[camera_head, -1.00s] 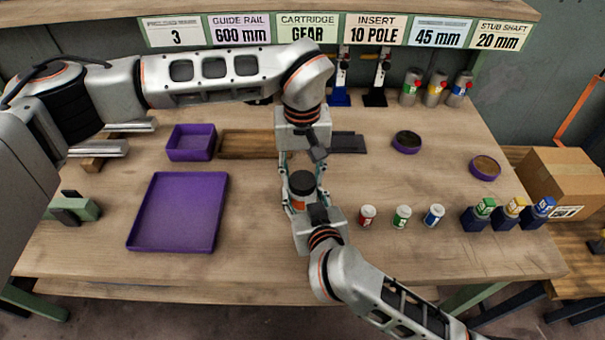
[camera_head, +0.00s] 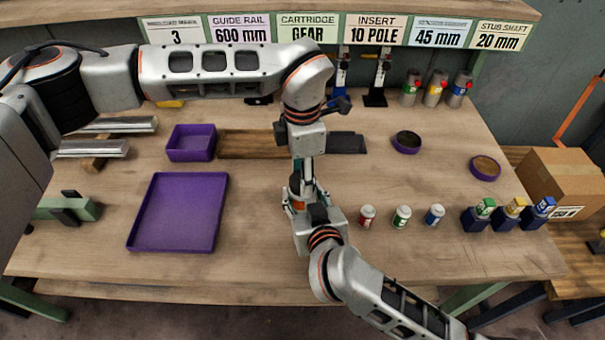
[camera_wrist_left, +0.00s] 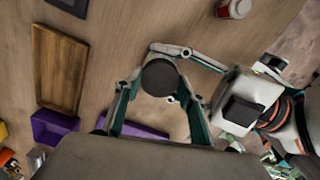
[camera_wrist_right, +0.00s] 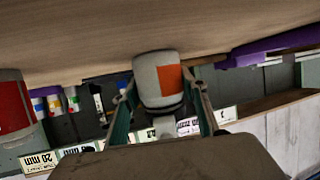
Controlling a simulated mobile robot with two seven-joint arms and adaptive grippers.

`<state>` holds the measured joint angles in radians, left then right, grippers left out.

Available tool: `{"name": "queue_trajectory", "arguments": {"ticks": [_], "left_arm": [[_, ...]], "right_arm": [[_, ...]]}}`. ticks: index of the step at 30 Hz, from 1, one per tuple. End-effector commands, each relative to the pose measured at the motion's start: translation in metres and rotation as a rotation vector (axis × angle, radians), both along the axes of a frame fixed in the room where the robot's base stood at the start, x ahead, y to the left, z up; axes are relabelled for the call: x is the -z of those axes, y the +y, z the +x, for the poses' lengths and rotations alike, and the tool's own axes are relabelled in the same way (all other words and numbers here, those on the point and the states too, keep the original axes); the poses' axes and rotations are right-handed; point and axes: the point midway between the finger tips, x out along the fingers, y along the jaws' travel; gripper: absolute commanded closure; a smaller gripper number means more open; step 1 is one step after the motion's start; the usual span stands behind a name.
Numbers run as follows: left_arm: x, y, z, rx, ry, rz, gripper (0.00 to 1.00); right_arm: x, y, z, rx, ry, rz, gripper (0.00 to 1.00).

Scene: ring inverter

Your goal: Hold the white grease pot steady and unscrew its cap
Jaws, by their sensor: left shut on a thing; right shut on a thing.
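The white grease pot (camera_wrist_right: 145,83), with an orange label, stands out in the right wrist view between the fingers of my right gripper (camera_wrist_right: 160,100). In the head view my right gripper (camera_head: 298,203) is shut on the pot's body (camera_head: 298,206) from the front. The dark round cap (camera_wrist_left: 160,77) is on top of the pot in the left wrist view. My left gripper (camera_head: 304,184) points down from above and is shut on the cap, one finger on each side. In the head view its fingers partly hide the cap (camera_head: 295,182). Thread engagement cannot be seen.
A purple tray (camera_head: 133,245) and a smaller purple bin (camera_head: 190,158) are on the left. Red (camera_head: 367,216), green (camera_head: 402,216) and blue (camera_head: 434,215) labelled pots stand to the right. A wooden tray (camera_head: 245,144) lies behind the grippers.

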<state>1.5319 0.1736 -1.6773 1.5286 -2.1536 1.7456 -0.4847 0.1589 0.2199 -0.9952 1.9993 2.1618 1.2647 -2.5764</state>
Motion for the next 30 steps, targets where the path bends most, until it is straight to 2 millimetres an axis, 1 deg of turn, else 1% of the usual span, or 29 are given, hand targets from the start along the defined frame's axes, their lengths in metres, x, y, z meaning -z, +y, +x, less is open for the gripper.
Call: {"name": "queue_trajectory", "arguments": {"ticks": [3,17,30], "left_arm": [[0.0003,0.0002,-0.0007,-0.214,0.002,0.002,0.86],[-0.0003,-0.0003,-0.0011,-1.065,0.004,0.0,0.86],[-0.0005,-0.0007,-0.0011,-1.892,0.007,0.001,0.86]], "right_arm": [[0.0014,-0.0005,-0.0002,0.001,0.003,-0.001,1.0],[0.0014,-0.0006,-0.0001,0.001,0.003,-0.001,1.0],[0.0014,-0.0006,-0.0001,0.001,0.003,-0.001,1.0]]}}
